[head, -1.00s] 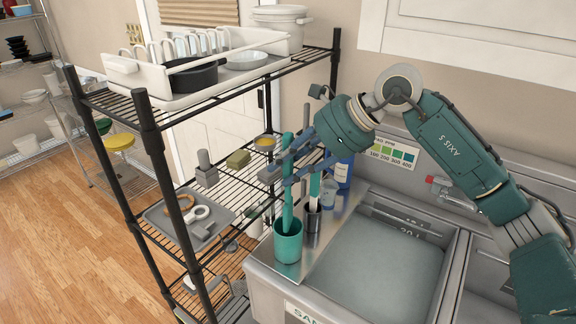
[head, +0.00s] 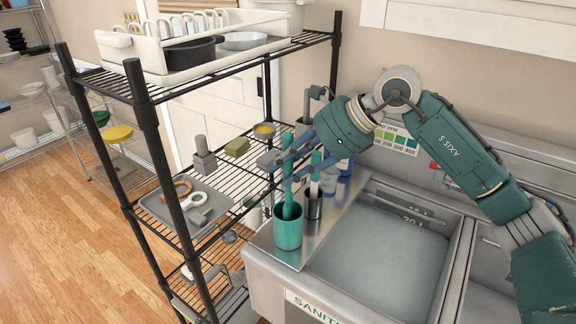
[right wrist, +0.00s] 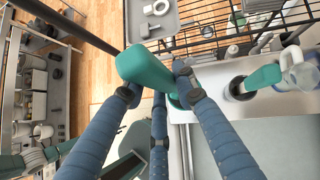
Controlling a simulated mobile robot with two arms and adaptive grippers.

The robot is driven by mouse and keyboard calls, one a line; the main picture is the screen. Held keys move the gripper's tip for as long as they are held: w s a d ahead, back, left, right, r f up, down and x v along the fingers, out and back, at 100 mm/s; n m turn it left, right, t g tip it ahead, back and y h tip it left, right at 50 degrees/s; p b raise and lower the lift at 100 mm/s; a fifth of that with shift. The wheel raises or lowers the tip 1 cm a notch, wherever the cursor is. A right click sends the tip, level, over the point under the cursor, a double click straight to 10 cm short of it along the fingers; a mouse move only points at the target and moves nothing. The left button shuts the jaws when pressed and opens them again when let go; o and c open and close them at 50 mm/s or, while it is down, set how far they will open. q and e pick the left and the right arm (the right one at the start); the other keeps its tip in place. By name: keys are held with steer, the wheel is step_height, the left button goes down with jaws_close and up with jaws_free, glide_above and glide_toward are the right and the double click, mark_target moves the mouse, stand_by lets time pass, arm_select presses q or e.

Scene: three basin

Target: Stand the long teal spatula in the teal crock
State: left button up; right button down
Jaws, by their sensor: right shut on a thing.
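The long teal spatula (head: 287,182) is upright, its lower end inside the mouth of the teal crock (head: 288,232). How deep it reaches is hidden by the crock wall. My right gripper (head: 284,168) is shut on the spatula's upper part, above the crock. In the right wrist view the spatula's wide teal end (right wrist: 145,68) shows large between the blue fingers, and the crock is mostly hidden behind them. The crock stands on the steel ledge at the left of the sink.
A dark grey cup (head: 314,205) holding another teal-and-white utensil stands just right of the crock. A wire rack (head: 139,98) stands close on the left. The sink basin (head: 375,250) is on the right.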

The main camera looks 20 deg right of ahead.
steer(key=shift+f+b, duration=1.65)
steer(key=shift+f, duration=0.55)
steer(key=c, duration=1.3)
jaws_free()
steer(key=shift+r, duration=0.1)
steer(key=p+v, duration=0.1)
steer(key=v, duration=0.2)
